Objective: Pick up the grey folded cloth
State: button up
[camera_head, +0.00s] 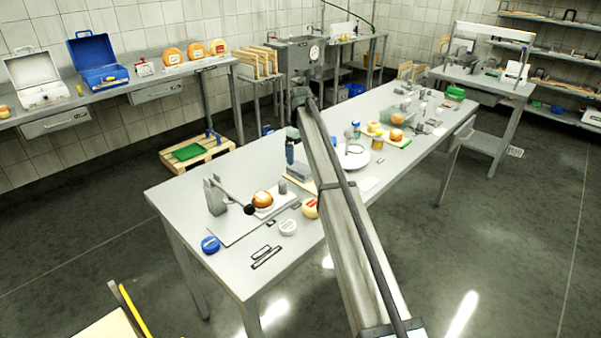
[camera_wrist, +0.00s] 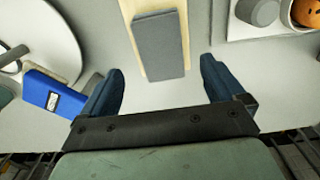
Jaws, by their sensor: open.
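The grey folded cloth (camera_wrist: 160,45) is a flat, narrow rectangle in the wrist view, lying on a pale wooden board (camera_wrist: 131,12). My gripper (camera_wrist: 161,70) is open, with one dark blue finger to the left of the cloth and one to the right. The cloth lies between and ahead of the fingertips, with nothing held. In the head view my gripper (camera_head: 291,152) is over the long table, beside the pale board (camera_head: 298,184). I cannot make out the cloth in the head view; my arm covers part of that area.
In the wrist view a blue labelled object (camera_wrist: 52,94) lies near the left finger, and a white plate (camera_wrist: 50,50) is beyond it. A grey cylinder (camera_wrist: 262,12) and an orange cheese stand at upper right. The long table (camera_head: 185,195) holds several other items.

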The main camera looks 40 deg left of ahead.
aim_at(300, 168)
jog(key=shift+s+d+f, duration=0.1)
jog(key=shift+f, duration=3.2)
jog(key=c, duration=1)
